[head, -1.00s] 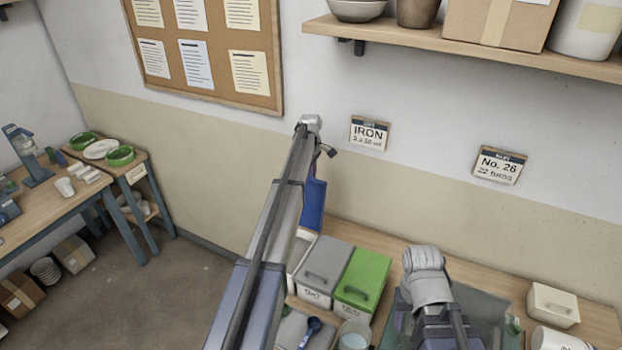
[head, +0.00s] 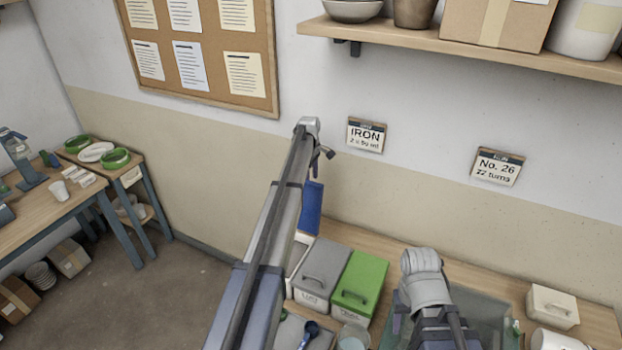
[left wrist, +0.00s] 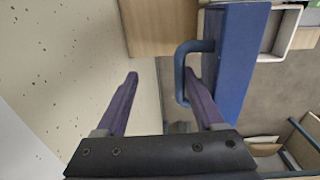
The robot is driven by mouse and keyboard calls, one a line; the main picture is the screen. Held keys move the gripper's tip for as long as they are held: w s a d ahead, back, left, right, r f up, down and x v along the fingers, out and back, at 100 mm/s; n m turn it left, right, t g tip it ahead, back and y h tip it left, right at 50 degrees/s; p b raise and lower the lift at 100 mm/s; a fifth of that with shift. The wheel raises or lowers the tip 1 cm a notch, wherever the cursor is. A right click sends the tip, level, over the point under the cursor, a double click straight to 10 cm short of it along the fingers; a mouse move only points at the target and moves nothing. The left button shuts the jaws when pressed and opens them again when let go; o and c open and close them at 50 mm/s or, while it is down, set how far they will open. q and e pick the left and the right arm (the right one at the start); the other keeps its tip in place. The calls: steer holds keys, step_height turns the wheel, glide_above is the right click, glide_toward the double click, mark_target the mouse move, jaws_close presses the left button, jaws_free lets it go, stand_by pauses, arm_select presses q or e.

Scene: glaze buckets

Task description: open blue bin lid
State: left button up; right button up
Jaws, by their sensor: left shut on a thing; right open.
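The blue lid (head: 311,208) stands steeply raised above the leftmost bin (head: 300,245), half hidden behind my left arm in the head view. In the left wrist view the blue lid (left wrist: 232,65) shows with its looped handle (left wrist: 182,72), and the pale open bin rim (left wrist: 291,30) is beside it.
A grey-lidded bin (head: 323,266) and a green-lidded bin (head: 359,283) stand shut to the right. A blue scoop (head: 310,331) and a clear cup (head: 353,338) are in front. A cream-lidded box (head: 552,306) is at the far right. The wall is close behind.

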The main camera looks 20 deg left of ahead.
steer(key=shift+r, duration=0.15)
step_height(320, 180, up, 8)
steer(key=p, duration=0.8)
steer(key=shift+f, duration=0.2)
